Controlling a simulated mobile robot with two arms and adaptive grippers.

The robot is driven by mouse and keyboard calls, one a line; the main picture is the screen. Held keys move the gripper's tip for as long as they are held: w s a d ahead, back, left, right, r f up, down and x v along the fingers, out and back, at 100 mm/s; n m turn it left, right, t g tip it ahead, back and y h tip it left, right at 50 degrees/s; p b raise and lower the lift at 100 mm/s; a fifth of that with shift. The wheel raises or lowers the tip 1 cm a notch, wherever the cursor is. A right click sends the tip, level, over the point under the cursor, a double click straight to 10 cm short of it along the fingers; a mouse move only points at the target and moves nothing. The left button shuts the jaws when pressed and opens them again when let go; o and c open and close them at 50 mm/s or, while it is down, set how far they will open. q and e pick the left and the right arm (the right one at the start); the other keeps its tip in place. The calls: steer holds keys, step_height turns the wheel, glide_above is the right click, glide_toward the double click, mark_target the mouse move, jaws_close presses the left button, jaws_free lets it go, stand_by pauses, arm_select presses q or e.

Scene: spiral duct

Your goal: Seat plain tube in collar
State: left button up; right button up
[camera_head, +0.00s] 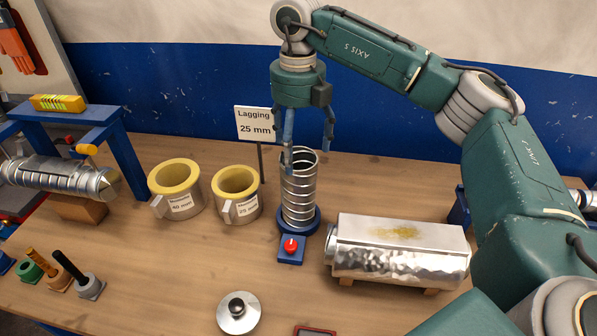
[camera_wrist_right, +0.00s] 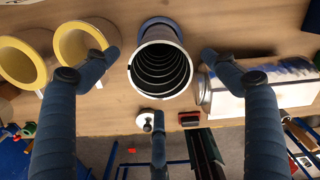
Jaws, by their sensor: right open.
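A silvery open-topped tube (camera_head: 299,196) with ridges around it stands upright in a blue ring-shaped base (camera_head: 316,222) with a red knob (camera_head: 291,246). I cannot tell from its look whether it is the plain tube. My right gripper (camera_head: 307,154) points down just above the tube's mouth, fingers spread. In the right wrist view the open gripper (camera_wrist_right: 160,60) has the tube's round mouth (camera_wrist_right: 160,68) between its fingers, with gaps visible at both sides. Its dark inside shows rings. No second collar is clearly identifiable. My left gripper is not in view.
Two yellow-lined cups (camera_head: 175,188) and (camera_head: 236,194) stand left of the tube, before a "Lagging 25 mm" sign (camera_head: 255,124). A metal-clad block (camera_head: 400,250) lies close right. A knobbed lid (camera_head: 239,312) lies in front. A ribbed duct (camera_head: 62,176) lies under a blue frame.

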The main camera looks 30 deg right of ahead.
steer(key=shift+r+b, duration=0.3)
steer(key=shift+r, duration=1.6)
